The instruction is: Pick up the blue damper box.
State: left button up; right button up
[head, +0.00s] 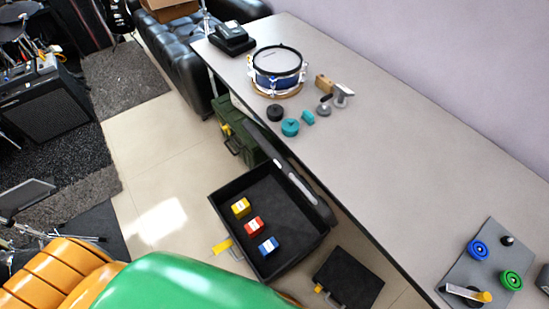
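The blue damper box (268,245) is a small blue block with a white label. It lies on the dark floor of an open black case (298,252), near the case's front edge. The blue box is the nearest of the three. No gripper fingers show in the head view, and nothing touches the blue box.
The case stands low beside the long grey table (400,150). A drum (278,69) and several small parts are on the table's far end. A grey pad (470,262) holds blue and green discs. A smaller black case (348,279) lies nearby.

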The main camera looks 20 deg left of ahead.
aim_at(269, 248)
jog(key=k+j+u, duration=0.15)
jog(key=k+j, duration=0.2)
jog(key=k, duration=0.2)
jog(key=k+j+u, duration=0.15)
jog(key=k+j, duration=0.25)
jog(key=k, duration=0.15)
